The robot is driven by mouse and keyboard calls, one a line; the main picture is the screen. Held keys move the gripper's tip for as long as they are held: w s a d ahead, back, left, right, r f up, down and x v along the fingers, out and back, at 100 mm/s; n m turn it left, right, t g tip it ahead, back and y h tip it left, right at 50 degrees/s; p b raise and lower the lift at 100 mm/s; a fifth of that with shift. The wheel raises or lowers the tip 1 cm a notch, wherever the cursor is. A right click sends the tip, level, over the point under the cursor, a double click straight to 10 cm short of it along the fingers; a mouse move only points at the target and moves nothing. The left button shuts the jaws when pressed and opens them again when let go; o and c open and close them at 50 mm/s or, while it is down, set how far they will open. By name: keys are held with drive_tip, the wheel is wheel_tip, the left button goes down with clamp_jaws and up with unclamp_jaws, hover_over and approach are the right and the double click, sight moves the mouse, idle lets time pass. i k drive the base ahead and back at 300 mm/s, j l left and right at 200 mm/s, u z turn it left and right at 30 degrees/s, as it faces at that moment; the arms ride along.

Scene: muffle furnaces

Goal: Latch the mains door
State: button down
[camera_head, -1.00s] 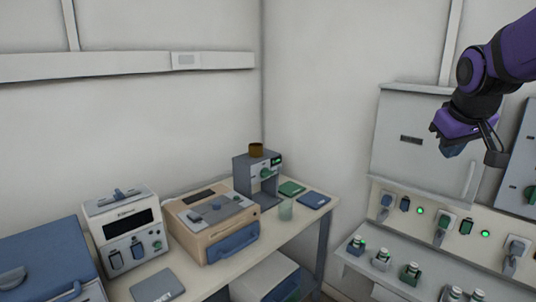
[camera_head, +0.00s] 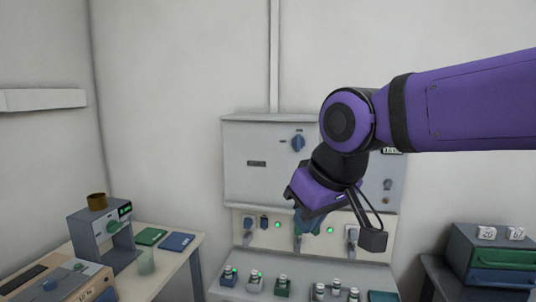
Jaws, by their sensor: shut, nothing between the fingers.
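The mains cabinet (camera_head: 240,185) is a grey box on the wall in the head view, with a dark label and a blue rotary knob (camera_head: 298,142) on its front. Its door appears flush, but I cannot tell whether it is latched. Another small round knob (camera_head: 388,184) shows at the right side of its front. My gripper (camera_head: 309,222) is shut and empty, pointing down in front of the cabinet's lower edge. My purple arm reaches in from the right and hides the middle and upper right of the cabinet.
A socket strip (camera_head: 240,236) with plugs and green lights runs below the cabinet. A shelf (camera_head: 236,294) below it holds several small items. A bench with instruments (camera_head: 85,232) stands at the left. A blue-grey drawer unit (camera_head: 470,262) stands at the right.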

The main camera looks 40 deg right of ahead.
sight(298, 142)
drive_tip(key=z, duration=0.9)
drive_tip(key=i+j, duration=0.1)
drive_tip(key=i, duration=0.15)
drive_tip(key=i+j, duration=0.1)
drive_tip(key=i, duration=0.2)
drive_tip(key=z, duration=0.05)
